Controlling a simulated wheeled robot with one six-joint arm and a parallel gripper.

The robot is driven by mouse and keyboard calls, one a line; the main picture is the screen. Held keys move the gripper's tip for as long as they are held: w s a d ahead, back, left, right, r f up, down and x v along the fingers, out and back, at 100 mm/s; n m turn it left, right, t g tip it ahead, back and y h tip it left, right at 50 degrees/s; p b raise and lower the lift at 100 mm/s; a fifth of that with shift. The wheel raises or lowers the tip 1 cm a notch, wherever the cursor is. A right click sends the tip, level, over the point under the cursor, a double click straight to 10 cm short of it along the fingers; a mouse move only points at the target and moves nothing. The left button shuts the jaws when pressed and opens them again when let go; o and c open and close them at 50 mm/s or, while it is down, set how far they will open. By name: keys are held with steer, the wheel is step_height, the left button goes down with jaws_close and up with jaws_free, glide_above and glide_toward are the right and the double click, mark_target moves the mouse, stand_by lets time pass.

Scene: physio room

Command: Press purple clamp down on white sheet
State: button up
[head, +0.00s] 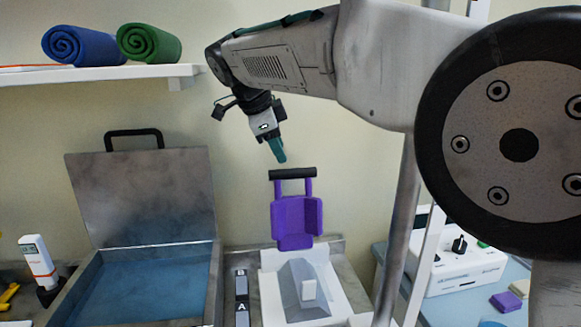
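The purple clamp (296,221) stands raised behind the white sheet, with a black bar handle (292,174) across its top. The white sheet (271,292) lies flat on the counter.
An open metal basin (140,284) of blue liquid stands left, its lid (144,200) raised. A shelf (95,74) holds blue (82,45) and green rolls (149,43). A grey pole (400,225) stands right of the sheet. A white device (462,268) sits on the right table.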

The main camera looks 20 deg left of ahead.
mark_target(291, 172)
steer(key=x, duration=0.7)
steer(key=shift+s+d, duration=0.1)
jaws_close()
